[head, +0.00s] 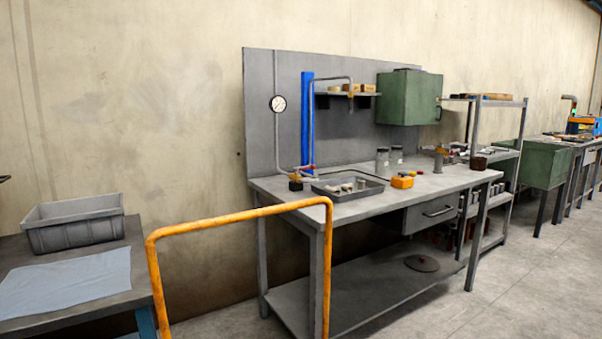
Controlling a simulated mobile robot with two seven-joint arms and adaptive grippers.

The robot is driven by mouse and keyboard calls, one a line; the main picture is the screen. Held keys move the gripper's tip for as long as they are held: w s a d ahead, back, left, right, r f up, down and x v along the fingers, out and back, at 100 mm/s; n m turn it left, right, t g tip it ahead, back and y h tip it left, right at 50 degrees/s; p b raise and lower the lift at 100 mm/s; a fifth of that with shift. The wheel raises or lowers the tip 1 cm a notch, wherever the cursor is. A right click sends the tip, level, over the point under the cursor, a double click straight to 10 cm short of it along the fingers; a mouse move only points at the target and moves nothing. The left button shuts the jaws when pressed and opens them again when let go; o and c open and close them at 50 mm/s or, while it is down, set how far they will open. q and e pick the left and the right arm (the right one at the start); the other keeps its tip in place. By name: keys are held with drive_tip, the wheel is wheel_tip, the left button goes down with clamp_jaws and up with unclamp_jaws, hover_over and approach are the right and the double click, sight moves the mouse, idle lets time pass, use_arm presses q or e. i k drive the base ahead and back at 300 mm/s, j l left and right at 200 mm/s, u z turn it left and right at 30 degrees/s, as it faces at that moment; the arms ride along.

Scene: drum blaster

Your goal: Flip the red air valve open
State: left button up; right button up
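A small red piece (312,167), likely the red air valve's handle, shows at the foot of the thin grey pipe at the left end of the grey workbench (362,211). It is too small to tell whether it is open or shut. A round white gauge (278,103) sits higher on the same piping, on the grey back panel (262,140). A blue upright strip (307,120) stands beside the pipe. Neither of my grippers is in view.
An orange rail (240,218) stands in front of the workbench's left end. A grey tray (345,194) and a yellow-orange box (402,181) lie on the bench. A table with a grey bin (75,236) and pale cloth (65,282) is at left. Floor at right is clear.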

sight(312, 167)
drive_tip(key=i+l, duration=0.25)
drive_tip(key=i+l+u, duration=0.15)
drive_tip(key=l+u, duration=0.3)
drive_tip(key=l, duration=0.5)
drive_tip(key=l+u, duration=0.4)
drive_tip(key=l, duration=0.6)
